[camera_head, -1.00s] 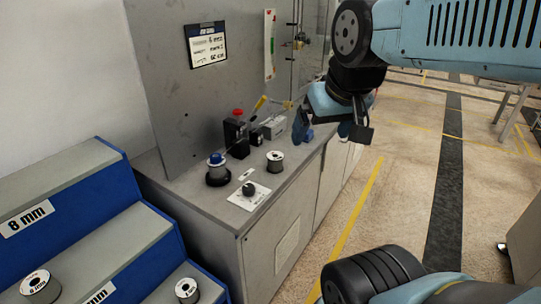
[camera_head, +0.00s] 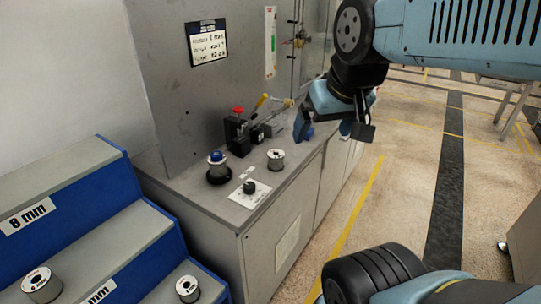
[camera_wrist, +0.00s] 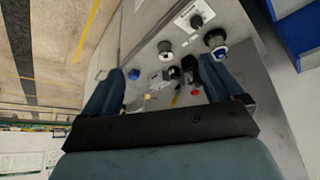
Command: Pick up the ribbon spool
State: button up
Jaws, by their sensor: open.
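A small spool with a pale top and dark core (camera_head: 275,160) stands upright on the grey cabinet top. It also shows in the wrist view (camera_wrist: 165,48). Left of it, a blue-capped spool (camera_head: 217,163) sits on a black round base. Two more pale spools lie on the blue-sided steps, one at the lower left (camera_head: 41,284) and one on a lower step (camera_head: 188,288). I cannot tell which is the ribbon spool. My gripper (camera_head: 326,130) is open and empty, above the cabinet's right part, apart from the spools. In the wrist view its fingers (camera_wrist: 163,72) spread wide.
A black knob on a white plate (camera_head: 250,190) sits near the cabinet's front. A black device with a red button (camera_head: 238,128) and a yellow-handled lever (camera_head: 261,102) stand behind the spools. A grey upright panel (camera_head: 165,100) backs the cabinet. Open floor (camera_head: 400,190) lies to the right.

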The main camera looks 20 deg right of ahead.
jog(key=g, duration=0.1)
send_over(276, 158)
jog(key=s, duration=0.3)
notch_tip(276, 158, down, 15)
jog(key=shift+d+x, duration=0.2)
jog(key=shift+x, duration=3.25)
jog(key=shift+d+x, duration=0.15)
jog(key=shift+x, duration=3.3)
jog(key=shift+c, duration=0.4)
jog(key=c, duration=1.1)
jog(key=shift+r, duration=0.1)
jog(key=shift+c, duration=0.2)
